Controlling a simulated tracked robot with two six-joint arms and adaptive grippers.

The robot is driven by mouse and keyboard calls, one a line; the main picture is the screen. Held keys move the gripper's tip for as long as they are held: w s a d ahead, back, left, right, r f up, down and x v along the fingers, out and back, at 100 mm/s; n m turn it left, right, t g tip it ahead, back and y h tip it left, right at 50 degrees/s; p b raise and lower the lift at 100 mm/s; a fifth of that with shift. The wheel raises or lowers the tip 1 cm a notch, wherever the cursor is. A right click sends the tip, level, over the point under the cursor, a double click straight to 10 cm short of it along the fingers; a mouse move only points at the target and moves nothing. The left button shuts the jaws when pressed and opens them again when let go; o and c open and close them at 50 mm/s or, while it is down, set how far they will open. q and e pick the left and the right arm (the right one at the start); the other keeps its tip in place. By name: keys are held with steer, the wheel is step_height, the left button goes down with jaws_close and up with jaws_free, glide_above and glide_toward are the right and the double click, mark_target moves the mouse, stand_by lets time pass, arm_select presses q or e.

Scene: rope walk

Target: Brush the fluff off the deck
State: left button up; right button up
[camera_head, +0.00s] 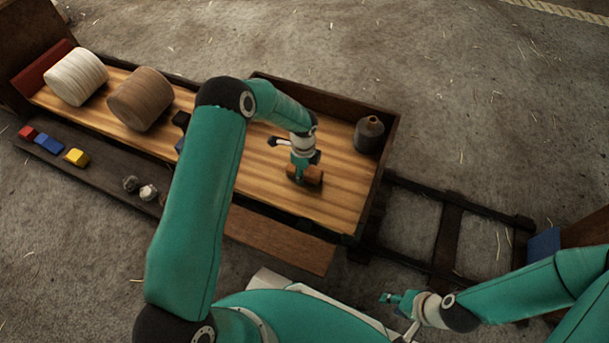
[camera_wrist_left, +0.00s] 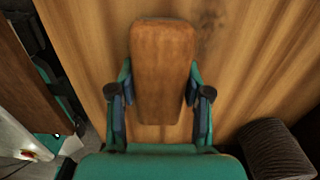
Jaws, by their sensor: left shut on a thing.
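The deck (camera_head: 335,205) is the striped wooden bed of a low rail cart. My left gripper (camera_head: 304,168) is over its right part, shut on a brown wooden brush (camera_head: 314,176). In the left wrist view the brush (camera_wrist_left: 163,65) sits between the two fingers, over or against the deck boards; contact and bristles cannot be made out. Small fluff-like tufts, one dark (camera_head: 130,183) and one white (camera_head: 148,192), lie on the dark side ledge. I see no clear fluff on the bare deck; my left arm hides part of it. My right gripper (camera_head: 388,298) is off the cart, too small to read.
A white spool (camera_head: 76,77) and a brown spool (camera_head: 140,99) stand at the deck's left. A dark bottle (camera_head: 369,135) stands in the right corner, inside the raised rim. Red, blue and yellow blocks (camera_head: 77,157) lie on the ledge. Rails (camera_head: 447,235) run right.

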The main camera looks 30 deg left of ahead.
arm_select(q)
steer(key=shift+w+f+b, duration=0.15)
steer(key=shift+w+b, duration=0.35)
steer(key=shift+w, duration=0.6)
steer(key=shift+w+a, duration=0.1)
steer(key=shift+w, duration=0.5)
steer(key=shift+w+f+b, duration=0.1)
steer(key=shift+w+b, duration=1)
steer(key=shift+b, duration=0.1)
steer(key=shift+w+a+b, duration=0.1)
steer(key=shift+w+b, duration=0.35)
steer(key=shift+w, duration=0.2)
steer(key=shift+r, duration=0.2)
steer(key=shift+r+p, duration=1.9)
steer(key=shift+r, duration=1.15)
